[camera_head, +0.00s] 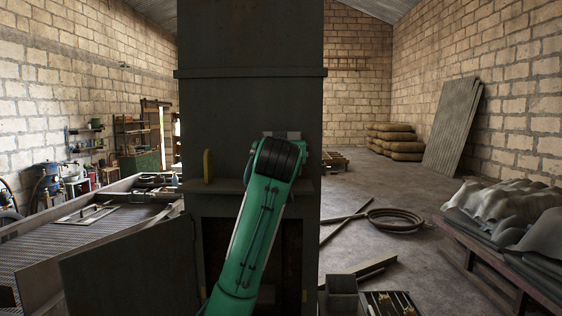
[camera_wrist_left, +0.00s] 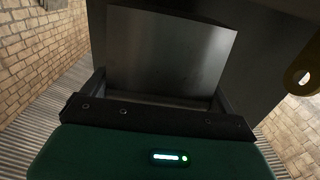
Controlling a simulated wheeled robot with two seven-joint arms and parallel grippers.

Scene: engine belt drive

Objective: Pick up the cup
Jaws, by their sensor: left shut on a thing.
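In the head view my green left arm reaches up to the ledge of the dark metal housing. Its dark wrist hides the fingers and most of what they hold. A small grey edge (camera_head: 281,134) shows just above the wrist, likely the cup. I cannot tell whether the cup touches the ledge. My right gripper is not in view.
The tall dark housing (camera_head: 250,40) stands directly ahead, with a narrow ledge (camera_head: 225,187). A yellow upright piece (camera_head: 208,166) stands on the ledge left of my wrist. An open metal door (camera_head: 130,268) juts out at lower left. A grey box (camera_head: 342,296) stands at lower right.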

